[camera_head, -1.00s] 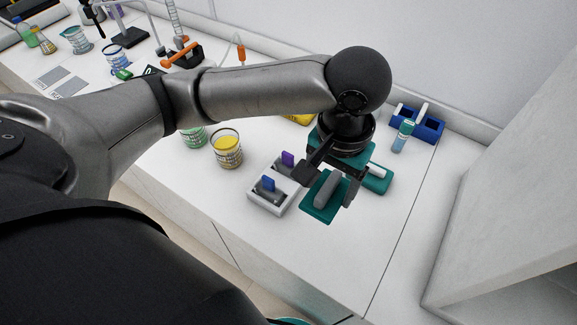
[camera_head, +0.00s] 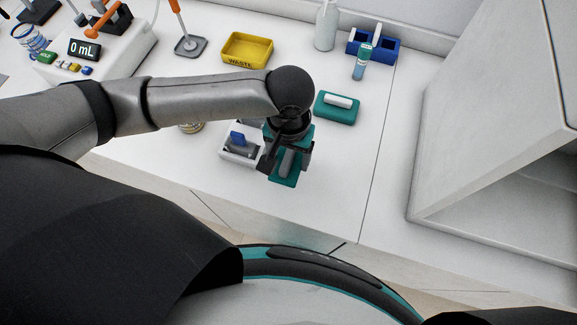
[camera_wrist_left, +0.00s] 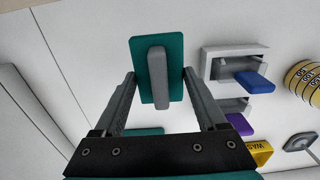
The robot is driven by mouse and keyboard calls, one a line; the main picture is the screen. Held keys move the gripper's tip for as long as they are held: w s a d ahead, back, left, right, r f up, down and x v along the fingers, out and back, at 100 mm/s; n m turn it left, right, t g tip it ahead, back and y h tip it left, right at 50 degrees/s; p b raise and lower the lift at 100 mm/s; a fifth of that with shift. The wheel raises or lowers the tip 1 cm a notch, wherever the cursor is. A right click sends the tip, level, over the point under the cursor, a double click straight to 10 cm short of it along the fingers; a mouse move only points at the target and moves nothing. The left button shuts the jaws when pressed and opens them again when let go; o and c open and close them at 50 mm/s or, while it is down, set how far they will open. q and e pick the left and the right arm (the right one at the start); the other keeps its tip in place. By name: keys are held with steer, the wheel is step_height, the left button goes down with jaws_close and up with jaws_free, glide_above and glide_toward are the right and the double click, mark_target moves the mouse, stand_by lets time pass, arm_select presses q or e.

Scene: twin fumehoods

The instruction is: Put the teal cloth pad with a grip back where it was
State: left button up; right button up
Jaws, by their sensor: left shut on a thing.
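The teal cloth pad (camera_head: 281,182) has a long grey grip on its top. In the head view it is just right of the white two-slot holder, toward the front of the bench. My left gripper (camera_head: 287,160) is shut on the pad and points down over it, hiding part of it. In the left wrist view, the pad (camera_wrist_left: 142,56) lies between the two fingers (camera_wrist_left: 159,78), with the grey grip running lengthwise between them. I cannot tell whether the pad touches the bench. My right gripper is not in view.
The white holder (camera_head: 230,157) with a blue tab is close left of the pad. A teal block (camera_head: 335,114) with a white bar, a yellow waste tray (camera_head: 247,50) and a blue rack (camera_head: 384,54) stand behind. Bench to the right is clear; a white cabinet (camera_head: 490,110) stands at the right.

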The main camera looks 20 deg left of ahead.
mark_target(289, 155)
arm_select(q)
steer(key=shift+f+b, duration=0.45)
steer(key=shift+f, duration=2.25)
steer(key=shift+f, duration=0.15)
steer(key=o, duration=1.1)
steer(key=shift+o, duration=0.2)
step_height(289, 155, up, 12)
steer(key=shift+r+p, duration=0.2)
steer(key=shift+p, duration=0.9)
